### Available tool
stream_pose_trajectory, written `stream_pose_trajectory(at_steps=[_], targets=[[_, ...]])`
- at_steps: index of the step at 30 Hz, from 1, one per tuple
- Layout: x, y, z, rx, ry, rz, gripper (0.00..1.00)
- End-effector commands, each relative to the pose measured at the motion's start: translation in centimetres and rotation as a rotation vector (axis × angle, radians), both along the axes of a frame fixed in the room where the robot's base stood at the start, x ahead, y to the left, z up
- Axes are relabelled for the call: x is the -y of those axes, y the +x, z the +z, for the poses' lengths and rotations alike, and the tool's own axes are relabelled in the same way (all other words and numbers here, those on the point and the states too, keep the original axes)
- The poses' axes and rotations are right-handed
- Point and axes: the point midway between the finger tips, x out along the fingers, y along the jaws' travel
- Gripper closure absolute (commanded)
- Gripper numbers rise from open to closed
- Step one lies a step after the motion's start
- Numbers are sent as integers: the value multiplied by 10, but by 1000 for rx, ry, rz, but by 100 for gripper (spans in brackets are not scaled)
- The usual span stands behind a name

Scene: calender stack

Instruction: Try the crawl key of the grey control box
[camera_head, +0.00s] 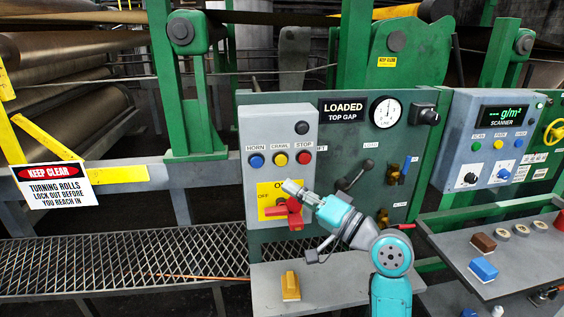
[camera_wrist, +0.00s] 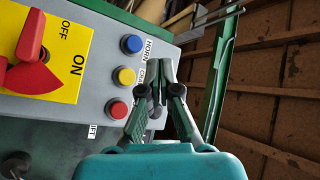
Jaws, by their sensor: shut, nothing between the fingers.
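The grey control box (camera_head: 258,127) stands upright on a green panel left of my arm. Its yellow crawl key (camera_head: 280,160) sits between the blue horn key (camera_head: 256,161) and the red stop key (camera_head: 304,158). My gripper (camera_head: 287,186) is below this row in the head view, its fingers shut and empty. In the wrist view the yellow key (camera_wrist: 124,76) is left of my gripper (camera_wrist: 161,72), visibly apart from it. The fingers partly hide the CRAWL label. A red switch handle (camera_wrist: 32,78) sits on the yellow OFF/ON plate (camera_wrist: 72,30).
A black knob (camera_head: 302,128) is above the keys. A black-handled lever (camera_head: 355,175) is right of the box. A shelf with a yellow block (camera_head: 290,287) is below. Large rolls (camera_head: 80,120) and a keep-clear sign (camera_head: 55,185) are at left; a scanner panel (camera_head: 470,135) is at right.

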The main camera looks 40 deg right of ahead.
Motion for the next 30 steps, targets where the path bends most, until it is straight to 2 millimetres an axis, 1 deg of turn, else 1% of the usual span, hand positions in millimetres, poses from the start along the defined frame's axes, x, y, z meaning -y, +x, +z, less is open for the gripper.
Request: stream_pose_trajectory(at_steps=[5,15,21,24,30], targets=[[7,10,0,0,1,0,100],[30,45,0,1,0,1,100],[42,62,0,0,0,0,100],[46,68,0,0,1,-1,100],[49,72,0,0,0,-1,100]])
